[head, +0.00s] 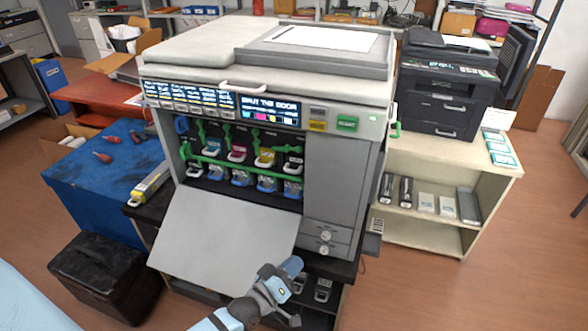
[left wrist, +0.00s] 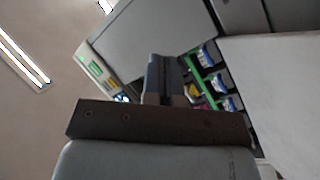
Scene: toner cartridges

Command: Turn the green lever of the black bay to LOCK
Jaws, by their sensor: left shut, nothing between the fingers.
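The large printer (head: 345,190) stands with its front door (head: 225,235) folded down and the cartridge bays exposed. The black cartridge (head: 293,163) sits in the rightmost upper bay, beside the yellow one (head: 265,158). The black bay's green lever (head: 296,149) shows small above it; I cannot read its LOCK mark. My left gripper (head: 291,267) is shut and empty, in front of the door's lower right corner and apart from the lever. In the left wrist view its fingers (left wrist: 163,70) are together, with bays and blue handles (left wrist: 208,55) beyond. My right gripper is not in view.
The printer's display (head: 268,108) reads "SHUT THE DOOR". The lowered door slopes out below the bays. A blue table (head: 85,180) and black bin (head: 100,275) stand left. A shelf (head: 445,160) with a dark printer (head: 447,85) stands right. Floor at front right is clear.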

